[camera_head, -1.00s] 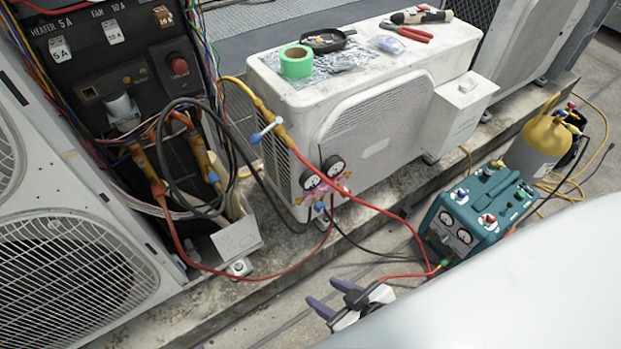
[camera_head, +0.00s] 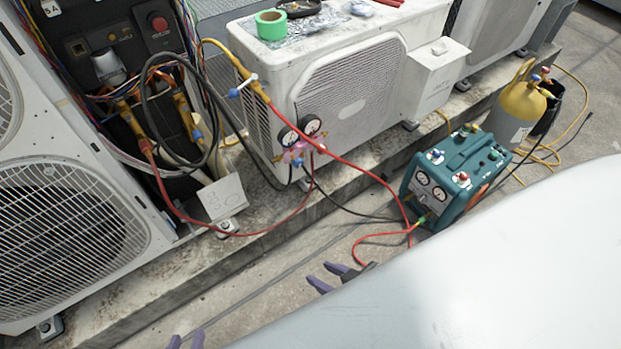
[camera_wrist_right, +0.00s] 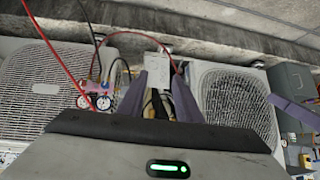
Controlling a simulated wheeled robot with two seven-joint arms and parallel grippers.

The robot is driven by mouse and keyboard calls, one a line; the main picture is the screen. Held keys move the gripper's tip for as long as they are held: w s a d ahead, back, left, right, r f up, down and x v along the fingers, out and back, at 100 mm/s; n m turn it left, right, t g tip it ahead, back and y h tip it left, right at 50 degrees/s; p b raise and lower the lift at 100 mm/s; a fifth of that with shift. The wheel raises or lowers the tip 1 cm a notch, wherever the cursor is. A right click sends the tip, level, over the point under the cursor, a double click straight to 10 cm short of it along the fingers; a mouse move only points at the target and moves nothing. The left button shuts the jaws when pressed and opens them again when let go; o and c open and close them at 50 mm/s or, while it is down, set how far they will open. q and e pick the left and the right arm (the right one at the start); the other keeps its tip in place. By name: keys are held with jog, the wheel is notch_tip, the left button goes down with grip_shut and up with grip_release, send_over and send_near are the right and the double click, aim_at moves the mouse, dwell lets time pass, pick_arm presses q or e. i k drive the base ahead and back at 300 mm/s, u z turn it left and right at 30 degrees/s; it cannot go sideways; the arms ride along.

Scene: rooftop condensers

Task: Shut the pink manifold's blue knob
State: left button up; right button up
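The pink manifold (camera_head: 296,153) hangs at the near left corner of the white condenser, with two round gauges on top and hoses attached. Its blue knob (camera_head: 297,162) is small, at the lower front; its turn position cannot be told. The manifold (camera_wrist_right: 97,88) also shows in the right wrist view, left of the fingers. My right gripper (camera_head: 328,277) is open and empty, below and clear of the manifold; its purple fingers (camera_wrist_right: 158,98) stand apart in the wrist view. My left gripper (camera_head: 186,340) shows only two separated purple fingertips at the bottom edge, with nothing visible between them.
A teal recovery machine (camera_head: 455,178) stands on the ground to the right, near a yellow cylinder (camera_head: 521,105). An open condenser (camera_head: 70,225) with loose wires is at left. A concrete ledge (camera_head: 262,222) runs below.

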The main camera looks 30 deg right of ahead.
aim_at(298, 162)
jog(key=z, duration=0.75)
jog(key=i, duration=0.4)
jog(key=k, duration=0.5)
jog(key=u, duration=0.65)
jog(key=i, duration=0.65)
jog(key=z, duration=0.3)
